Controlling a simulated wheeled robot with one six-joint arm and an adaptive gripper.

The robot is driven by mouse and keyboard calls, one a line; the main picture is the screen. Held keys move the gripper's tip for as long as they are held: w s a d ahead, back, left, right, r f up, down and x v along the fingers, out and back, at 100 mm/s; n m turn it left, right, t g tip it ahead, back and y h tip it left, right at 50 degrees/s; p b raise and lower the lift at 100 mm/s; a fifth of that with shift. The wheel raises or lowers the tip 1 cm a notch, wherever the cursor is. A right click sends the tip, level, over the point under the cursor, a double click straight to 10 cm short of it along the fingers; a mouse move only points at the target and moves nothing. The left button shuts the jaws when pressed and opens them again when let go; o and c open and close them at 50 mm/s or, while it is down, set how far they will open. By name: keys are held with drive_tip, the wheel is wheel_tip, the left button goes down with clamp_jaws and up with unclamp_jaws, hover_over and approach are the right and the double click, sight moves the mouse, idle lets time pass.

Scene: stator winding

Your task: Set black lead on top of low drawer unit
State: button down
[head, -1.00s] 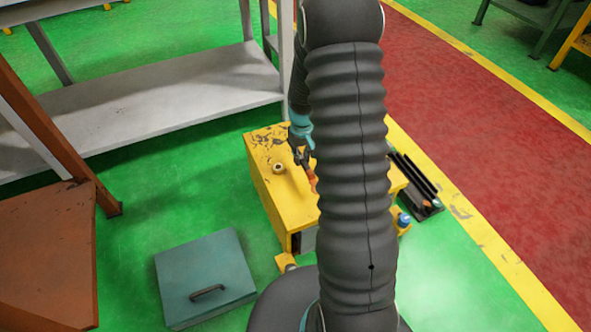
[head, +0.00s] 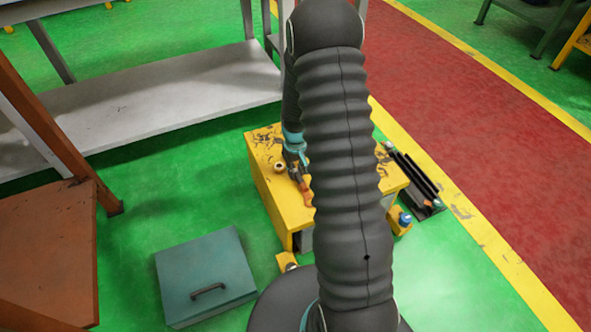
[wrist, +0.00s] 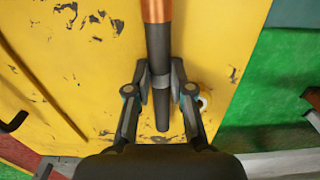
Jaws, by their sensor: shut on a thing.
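My gripper (wrist: 160,88) is shut on the black lead (wrist: 158,45), a dark rod with a copper-coloured band at its far part. The lead also shows in the head view (head: 306,188) as a small orange-brown piece by the gripper (head: 298,170). Gripper and lead are over the worn yellow top of the low drawer unit (head: 263,150). The wrist view shows the same yellow top (wrist: 215,45) behind the lead. I cannot tell whether the lead touches the top. My arm hides the middle of the unit in the head view.
A small round cream-coloured item (head: 279,168) sits on the unit's top, close to the gripper. A black tray (head: 420,183) with items lies on the floor to the right. A teal lidded box (head: 206,275) stands at front left. A grey shelf (head: 160,110) is behind.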

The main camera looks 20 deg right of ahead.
drive_tip(key=c, duration=1)
unclamp_jaws()
wheel_tip(320, 180, up, 12)
wheel_tip(320, 180, up, 9)
drive_tip(key=t, duration=0.1)
hover_over(295, 171)
drive_tip(key=s+a, duration=0.3)
drive_tip(key=s+a+r+t, duration=0.1)
drive_tip(key=s+a+r, duration=0.1)
drive_tip(key=s+r, duration=0.3)
drive_tip(key=s+a+r+t, duration=0.2)
drive_tip(key=s+r, duration=0.3)
drive_tip(key=s, duration=0.5)
drive_tip(key=s+a+r+t, duration=0.1)
drive_tip(key=s+a+r, duration=0.3)
drive_tip(key=s, duration=0.3)
drive_tip(key=shift+s+r+t+p, duration=0.15)
drive_tip(key=shift+r+p, duration=0.05)
drive_tip(key=shift+r, duration=0.25)
drive_tip(key=shift+s+r+t+p, duration=0.1)
drive_tip(key=shift+r+t+p, duration=0.1)
drive_tip(key=shift+r, duration=0.2)
